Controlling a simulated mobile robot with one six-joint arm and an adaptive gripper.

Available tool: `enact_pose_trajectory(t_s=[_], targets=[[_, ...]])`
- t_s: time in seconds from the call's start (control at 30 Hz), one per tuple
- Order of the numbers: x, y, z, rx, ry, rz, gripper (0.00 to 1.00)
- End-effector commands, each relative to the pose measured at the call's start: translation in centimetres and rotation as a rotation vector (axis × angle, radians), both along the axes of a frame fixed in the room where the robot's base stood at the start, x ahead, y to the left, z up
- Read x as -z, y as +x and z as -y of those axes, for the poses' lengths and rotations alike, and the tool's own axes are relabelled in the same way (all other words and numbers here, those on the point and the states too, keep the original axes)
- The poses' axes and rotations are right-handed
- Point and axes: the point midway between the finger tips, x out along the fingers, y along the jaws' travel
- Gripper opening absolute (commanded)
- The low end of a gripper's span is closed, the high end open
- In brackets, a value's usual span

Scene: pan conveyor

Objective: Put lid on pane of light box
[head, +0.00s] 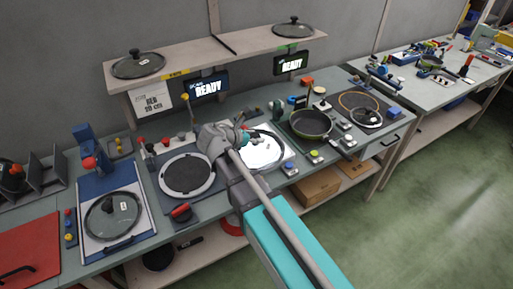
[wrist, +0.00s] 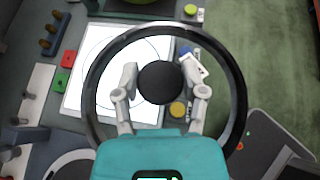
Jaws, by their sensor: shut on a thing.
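My gripper (wrist: 160,84) is shut on the black round knob of a glass lid (wrist: 237,75). The lid's dark rim rings the fingers in the wrist view. The bright white pane of the light box (wrist: 82,88) shows under the left and middle part of the lid. The rim reaches past the pane on the right, over small buttons. In the head view the glowing pane (head: 268,155) lies mid-bench, partly hidden by my arm and gripper (head: 243,138). Whether the lid touches the pane I cannot tell.
Other lids lie on the shelf (head: 166,75) and on the blue-edged board at left (head: 90,235). A dark ring plate (head: 187,175) is left of the pane, a frying pan (head: 311,123) right of it. Buttons line the bench front.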

Motion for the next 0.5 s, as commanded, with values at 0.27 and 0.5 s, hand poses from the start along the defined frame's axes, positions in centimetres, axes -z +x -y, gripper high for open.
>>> enact_pose_trajectory(t_s=[0.27, 0.5], targets=[[-0.8, -0.2, -0.8, 0.017, -0.002, 0.001, 0.0], [-1.4, -0.4, -1.2, 0.041, -0.001, 0.002, 0.0]])
